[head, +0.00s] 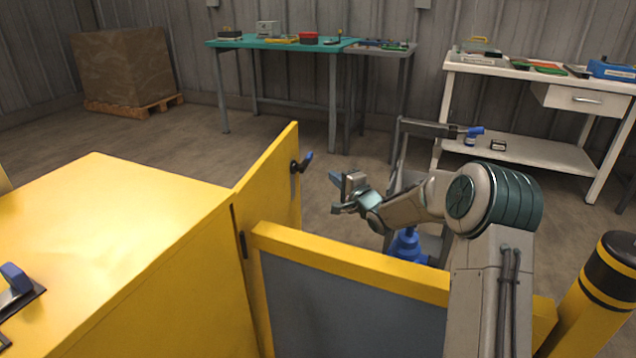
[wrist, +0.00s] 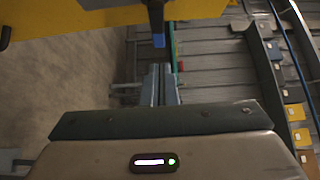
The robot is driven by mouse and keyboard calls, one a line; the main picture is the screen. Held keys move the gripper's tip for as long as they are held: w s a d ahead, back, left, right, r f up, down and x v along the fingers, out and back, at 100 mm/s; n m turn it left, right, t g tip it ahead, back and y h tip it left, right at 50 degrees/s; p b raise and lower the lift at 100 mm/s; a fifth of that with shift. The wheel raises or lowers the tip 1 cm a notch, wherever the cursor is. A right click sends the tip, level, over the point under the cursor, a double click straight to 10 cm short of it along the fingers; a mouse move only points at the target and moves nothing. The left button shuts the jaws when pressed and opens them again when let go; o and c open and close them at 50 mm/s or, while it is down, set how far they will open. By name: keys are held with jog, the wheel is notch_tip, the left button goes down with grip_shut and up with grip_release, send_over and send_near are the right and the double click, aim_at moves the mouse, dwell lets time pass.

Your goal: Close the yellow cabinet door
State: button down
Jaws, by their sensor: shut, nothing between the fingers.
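The yellow cabinet (head: 120,250) fills the lower left of the head view. Its yellow door (head: 268,180) stands open, swung out from the cabinet's far right edge, with a dark, blue-tipped handle (head: 303,162) on its right face. My gripper (head: 337,193) is shut and empty, to the right of the handle and apart from it. In the wrist view the closed fingers (wrist: 160,84) point up the picture, with the handle's blue tip (wrist: 158,40) just beyond them. A strip of the yellow door (wrist: 80,14) crosses the top there.
A yellow-framed grey panel (head: 350,268) stands in front, beneath my arm. A black-and-yellow bollard (head: 600,285) is at the right. A grey frame with a blue part (head: 407,246) is behind my arm. Workbenches (head: 275,43) stand at the back. Floor beyond the door is clear.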

jog(key=f+b+x, duration=0.1)
jog(key=b+x, duration=0.2)
jog(key=x, duration=0.7)
jog(key=shift+w, duration=0.1)
dwell(0.6)
